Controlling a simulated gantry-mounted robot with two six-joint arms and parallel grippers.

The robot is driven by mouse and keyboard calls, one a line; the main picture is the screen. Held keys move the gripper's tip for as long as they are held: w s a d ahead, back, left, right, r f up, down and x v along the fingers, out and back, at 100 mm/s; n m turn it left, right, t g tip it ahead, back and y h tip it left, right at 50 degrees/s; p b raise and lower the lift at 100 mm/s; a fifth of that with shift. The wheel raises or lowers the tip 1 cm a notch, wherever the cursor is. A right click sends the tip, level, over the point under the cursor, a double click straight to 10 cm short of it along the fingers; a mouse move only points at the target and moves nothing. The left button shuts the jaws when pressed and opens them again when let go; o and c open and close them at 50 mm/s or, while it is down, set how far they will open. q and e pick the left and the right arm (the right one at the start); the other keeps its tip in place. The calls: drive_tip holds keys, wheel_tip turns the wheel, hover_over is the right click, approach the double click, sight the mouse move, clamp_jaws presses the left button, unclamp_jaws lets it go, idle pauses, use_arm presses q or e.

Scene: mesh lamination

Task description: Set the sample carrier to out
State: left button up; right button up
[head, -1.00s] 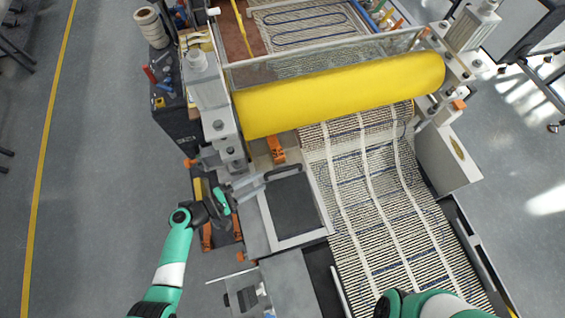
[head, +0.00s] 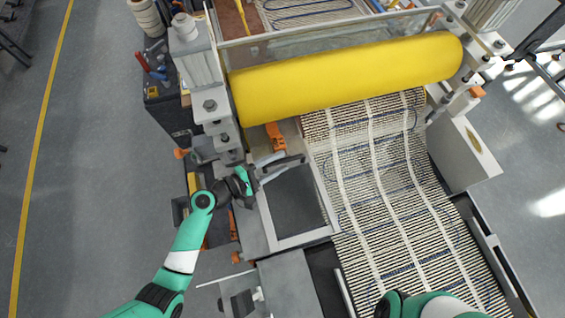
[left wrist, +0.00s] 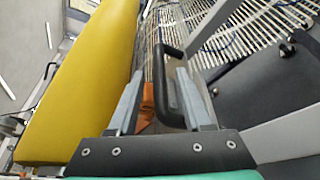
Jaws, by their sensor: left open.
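The sample carrier appears to be the pale frame with a dark panel (head: 296,203), lying left of the striped mesh and below the yellow roller in the head view. A black bar handle (left wrist: 171,92) shows up close in the left wrist view. My left gripper (head: 291,162) is at the carrier's upper left corner. In the left wrist view its open fingers (left wrist: 160,74) stand on either side of the handle; I cannot tell whether they touch it. Only a green and black part of my right arm shows at the bottom edge; its gripper is out of view.
The big yellow roller (head: 345,78) lies close above the left gripper, between grey end blocks. The striped mesh (head: 400,215) runs down the right side. An orange part (head: 276,136) sits under the roller. Open floor (head: 90,170) lies to the left.

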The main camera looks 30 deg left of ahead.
use_arm(q)
drive_tip(key=shift+x, duration=1)
clamp_jaws()
idle(0.7)
